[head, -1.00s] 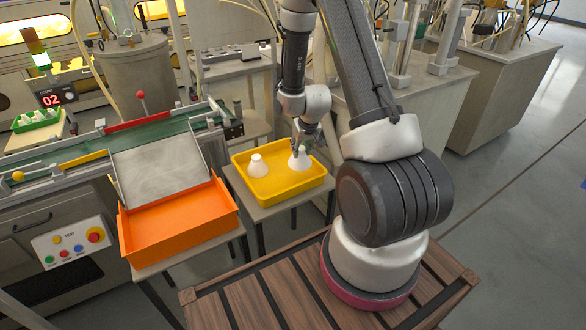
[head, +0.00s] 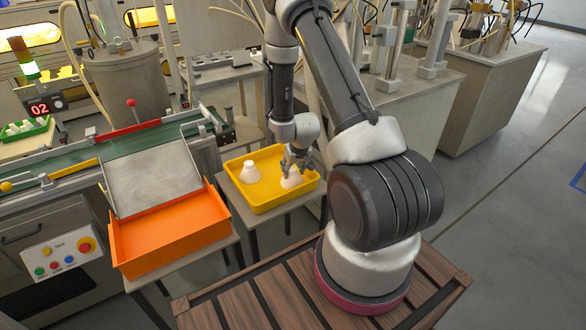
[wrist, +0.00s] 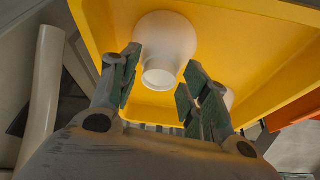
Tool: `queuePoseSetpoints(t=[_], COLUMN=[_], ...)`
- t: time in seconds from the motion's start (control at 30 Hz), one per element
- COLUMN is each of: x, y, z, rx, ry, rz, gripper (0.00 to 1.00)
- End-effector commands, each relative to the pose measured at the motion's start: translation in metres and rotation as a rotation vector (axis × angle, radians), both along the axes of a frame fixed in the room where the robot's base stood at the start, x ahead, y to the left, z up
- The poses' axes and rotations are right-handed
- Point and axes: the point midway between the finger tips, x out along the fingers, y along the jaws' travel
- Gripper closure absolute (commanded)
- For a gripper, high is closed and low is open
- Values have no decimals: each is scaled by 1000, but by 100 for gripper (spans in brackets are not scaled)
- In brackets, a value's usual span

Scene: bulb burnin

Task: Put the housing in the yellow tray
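The yellow tray (head: 262,207) stands on a small table in the middle of the head view. One white flared housing (head: 250,173) stands upright at its left. A second white housing (head: 291,181) stands at its right, its top partly hidden by my gripper (head: 297,168). In the wrist view, my gripper (wrist: 160,88) is open, with its fingers on either side of the near housing's narrow end (wrist: 163,40) and gaps beside it. The other housing (wrist: 229,97) shows partly behind the right finger. The yellow tray (wrist: 92,20) lies beneath both.
An empty-looking orange tray (head: 172,238) stands left of the yellow one, below a grey sloping plate (head: 150,178) and a green conveyor (head: 75,163). A control panel (head: 62,253) is at lower left. Grey benches (head: 420,100) stand behind my arm. Open floor is at right.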

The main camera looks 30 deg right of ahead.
Motion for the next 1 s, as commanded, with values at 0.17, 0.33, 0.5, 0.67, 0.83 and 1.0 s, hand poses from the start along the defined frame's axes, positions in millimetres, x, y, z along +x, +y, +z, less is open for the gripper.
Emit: queuePoseSetpoints(t=[0.17,0.33,0.5,0.67,0.83,1.0], x=[0,0,-6,-20,-34,-43], y=[0,0,1,3,5,7], z=[0,2,21,55,89,108], rx=[0,0,0,-1,0,0], ry=[0,0,-3,-4,-3,-1], rz=[0,0,0,0,0,0], gripper=[46,46,46,46,46,46])
